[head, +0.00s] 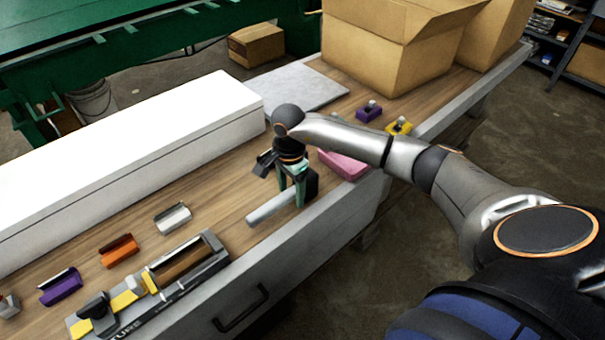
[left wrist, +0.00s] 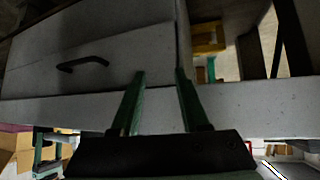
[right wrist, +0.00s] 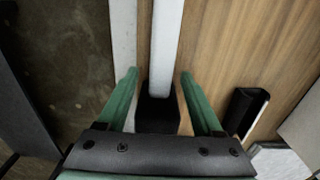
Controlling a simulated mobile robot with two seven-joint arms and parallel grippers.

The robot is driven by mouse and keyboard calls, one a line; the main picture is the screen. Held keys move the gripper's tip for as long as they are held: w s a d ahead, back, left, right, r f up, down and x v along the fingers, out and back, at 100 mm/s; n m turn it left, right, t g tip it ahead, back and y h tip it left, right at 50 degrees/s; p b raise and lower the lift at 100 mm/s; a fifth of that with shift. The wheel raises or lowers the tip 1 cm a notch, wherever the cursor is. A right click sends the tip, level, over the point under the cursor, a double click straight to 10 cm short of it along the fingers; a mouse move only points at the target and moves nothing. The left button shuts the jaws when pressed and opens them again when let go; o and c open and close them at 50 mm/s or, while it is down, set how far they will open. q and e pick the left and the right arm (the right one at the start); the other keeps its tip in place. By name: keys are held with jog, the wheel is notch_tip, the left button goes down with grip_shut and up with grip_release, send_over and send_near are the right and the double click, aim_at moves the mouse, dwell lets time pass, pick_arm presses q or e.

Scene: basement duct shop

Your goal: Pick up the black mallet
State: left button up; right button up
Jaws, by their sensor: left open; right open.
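The black mallet lies on the wooden bench top near its front edge. Its pale grey handle (head: 270,206) points to the lower left in the head view, and its black head (head: 312,184) is partly hidden behind my right gripper (head: 291,197). In the right wrist view the black head (right wrist: 157,112) sits between the green fingers of my right gripper (right wrist: 158,73), with the pale handle (right wrist: 167,45) running away from it. These fingers are open, one on each side. My left gripper (left wrist: 160,75) is open and empty, facing the bench's drawer front (left wrist: 100,62).
A long white box (head: 120,165) runs along the bench's back. A pink block (head: 343,165) lies right of the mallet, with purple (head: 368,113) and yellow (head: 399,127) pieces beyond. Cardboard boxes (head: 385,50) stand at the far end. A yellow-grey tray (head: 208,268) lies front left.

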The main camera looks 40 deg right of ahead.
jog(key=shift+c, duration=0.3)
grip_shut()
dwell(0.3)
